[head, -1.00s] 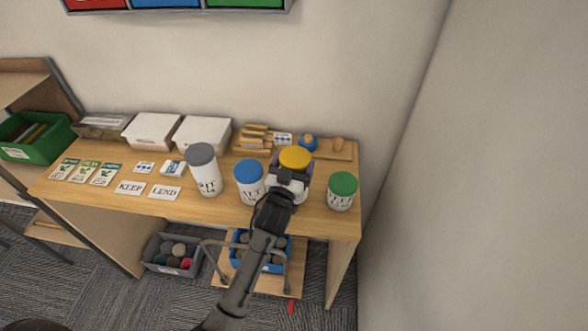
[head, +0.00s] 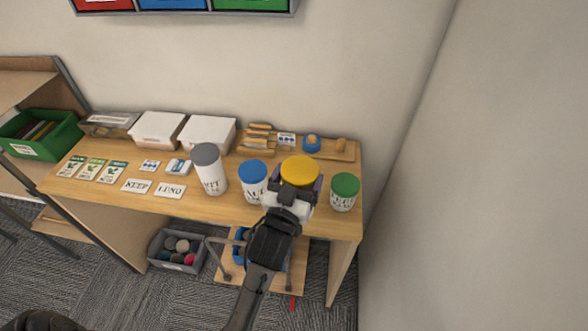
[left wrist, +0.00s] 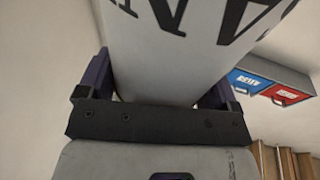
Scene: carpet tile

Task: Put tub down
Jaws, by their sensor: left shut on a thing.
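The tub with a yellow lid (head: 300,170) is held by my left gripper (head: 296,192), between the blue-lidded and green-lidded tubs in the head view. In the left wrist view the white tub (left wrist: 180,50) with dark lettering fills the space between the two fingers (left wrist: 160,90). The gripper is shut on it. The gripper and arm hide the tub's lower part, so I cannot tell whether it touches the desk. My right gripper is not in view.
A blue-lidded tub (head: 253,183) stands close on the left, with a grey-lidded tub (head: 209,170) beyond it. A green-lidded tub (head: 344,192) stands on the right near the desk (head: 120,200) end. Cards and white boxes (head: 208,133) occupy the left and back.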

